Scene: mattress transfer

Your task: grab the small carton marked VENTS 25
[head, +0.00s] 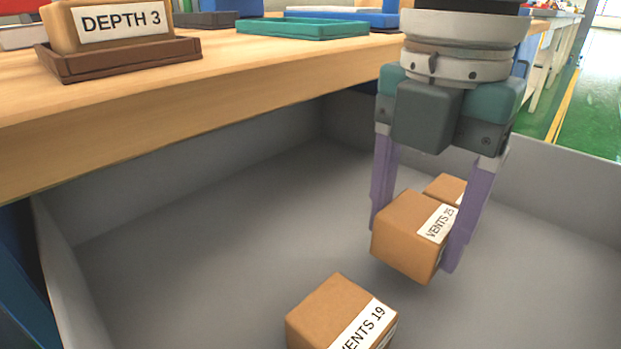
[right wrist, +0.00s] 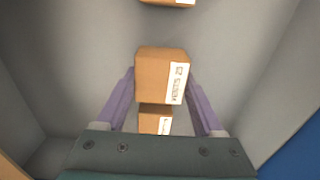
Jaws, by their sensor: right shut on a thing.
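The small brown carton marked VENTS 25 (head: 402,232) is between the purple fingers of my right gripper (head: 412,245) in the head view. The right gripper is shut on it, with a finger on each side. The carton (right wrist: 158,75) also shows between the fingers in the right wrist view, its white label facing right. Whether it is clear of the bin floor I cannot tell for sure. My left gripper is not in view.
The grey bin (head: 200,240) surrounds the gripper with walls. A carton marked VENTS 19 (head: 335,310) sits at the front. Another carton (head: 446,187) is partly hidden behind the held one. A wooden table (head: 250,75) with trays and a DEPTH 3 carton (head: 105,22) borders the bin.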

